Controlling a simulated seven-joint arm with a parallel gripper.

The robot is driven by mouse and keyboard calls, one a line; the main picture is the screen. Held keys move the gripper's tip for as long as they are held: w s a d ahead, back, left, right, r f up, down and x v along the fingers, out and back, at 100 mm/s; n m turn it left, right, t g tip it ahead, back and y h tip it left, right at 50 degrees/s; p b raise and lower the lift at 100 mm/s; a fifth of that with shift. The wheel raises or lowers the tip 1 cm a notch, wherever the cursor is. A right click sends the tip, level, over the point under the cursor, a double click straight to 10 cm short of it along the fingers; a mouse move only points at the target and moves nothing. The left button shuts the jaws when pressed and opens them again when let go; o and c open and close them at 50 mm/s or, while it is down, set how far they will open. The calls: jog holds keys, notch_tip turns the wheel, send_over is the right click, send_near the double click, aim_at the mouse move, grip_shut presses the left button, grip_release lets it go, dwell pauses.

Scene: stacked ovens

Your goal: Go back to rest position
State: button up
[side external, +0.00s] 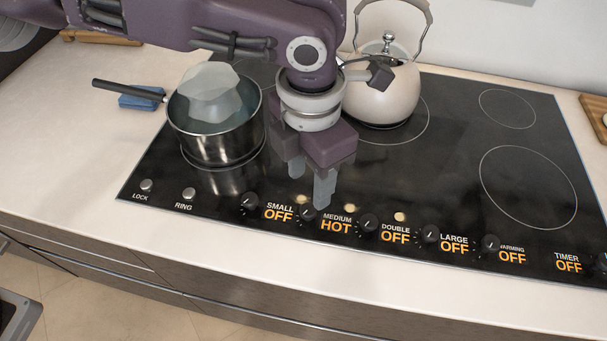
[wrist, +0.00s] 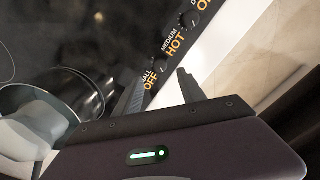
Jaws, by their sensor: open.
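My gripper (side external: 311,187) is open and empty, pointing down just above the front of the black cooktop (side external: 450,130), by the small and medium knobs. In the wrist view my gripper's two fingers (wrist: 160,92) are apart with nothing between them. The medium knob (side external: 368,222) has the label HOT beside it. The small knob (side external: 307,212) has the label OFF. Whether a finger touches a knob I cannot tell.
A steel saucepan (side external: 216,143) with a pale, translucent object (side external: 212,95) in it stands left of my gripper. A cream kettle (side external: 383,95) stands behind it. A blue sponge (side external: 141,98) lies under the pan's handle. The cooktop's right side is clear.

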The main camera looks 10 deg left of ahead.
jog(key=w+a+r+m+t+h, duration=0.1)
jog(key=w+r+m+t+h, duration=0.15)
jog(key=w+r+t, duration=0.55)
jog(key=w+a+r+m+t+h, duration=0.1)
jog(key=w+a+r+m+t, duration=0.15)
jog(key=w+r, duration=0.7)
jog(key=s+a+r+m+t+h, duration=0.1)
jog(key=s+r+m, duration=0.15)
jog(key=r, duration=0.25)
jog(key=s+a+r+m+h, duration=0.1)
jog(key=s+a+r+m, duration=0.1)
jog(key=r+m, duration=0.3)
jog(key=s+a+r+m+t+h, duration=0.1)
jog(key=s+r+m+h, duration=0.15)
jog(key=r, duration=0.35)
jog(key=s+a+f+m+g+y, duration=0.2)
jog(key=s+a+f+m, duration=0.2)
jog(key=s+a, duration=0.5)
jog(key=s+a+f+m+g+y, duration=0.2)
jog(key=s+a+f+m+y, duration=0.1)
jog(key=s+a+f, duration=0.6)
jog(key=s+a+f+m+g+y, duration=0.3)
jog(key=s+a+f+m, duration=0.2)
jog(key=s+a, duration=0.4)
jog(key=shift+s+a+f, duration=0.35)
jog(key=shift+a+f, duration=0.1)
jog(key=shift+f, duration=0.45)
